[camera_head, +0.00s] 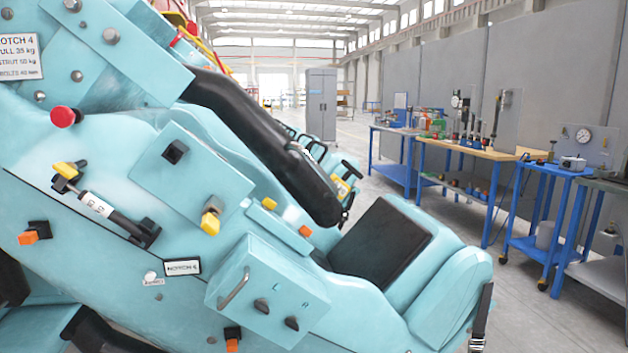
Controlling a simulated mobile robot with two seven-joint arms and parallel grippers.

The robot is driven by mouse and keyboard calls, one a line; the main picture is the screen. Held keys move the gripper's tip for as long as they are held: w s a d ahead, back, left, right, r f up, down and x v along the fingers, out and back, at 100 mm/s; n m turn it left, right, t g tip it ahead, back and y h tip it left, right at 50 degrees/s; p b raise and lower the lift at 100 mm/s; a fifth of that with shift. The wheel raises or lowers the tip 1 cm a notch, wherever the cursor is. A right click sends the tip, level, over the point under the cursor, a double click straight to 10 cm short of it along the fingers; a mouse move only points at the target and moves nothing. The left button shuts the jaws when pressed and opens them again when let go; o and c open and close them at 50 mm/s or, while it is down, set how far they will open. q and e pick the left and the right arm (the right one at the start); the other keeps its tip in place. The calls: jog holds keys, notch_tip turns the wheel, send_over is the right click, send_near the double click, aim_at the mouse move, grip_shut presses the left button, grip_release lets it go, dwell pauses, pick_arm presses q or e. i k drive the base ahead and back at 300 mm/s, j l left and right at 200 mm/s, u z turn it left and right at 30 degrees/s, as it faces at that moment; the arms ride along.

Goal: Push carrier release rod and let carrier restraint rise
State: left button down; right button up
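A light-blue coaster carrier (130,235) fills the left half of the head view, seen close and tilted. A red round knob (63,116) sticks out of its side at upper left; I cannot tell whether it is the release rod. A small strut (103,208) with a black end and yellow fitting is mounted below it. A long black padded restraint (262,140) slopes down from upper left, its lower end above the black seat pad (380,243). Neither of my grippers shows in this view.
A light-blue box with a handle (268,290) and yellow and orange fittings project from the carrier side. Blue-framed workbenches (470,152) with tools and gauges stand along the right wall. A grey cabinet (321,104) stands further back. The floor between carrier and benches looks clear.

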aim_at(61, 116)
jog(key=k+j, duration=0.75)
jog(key=j, duration=0.15)
jog(key=j+z, duration=0.05)
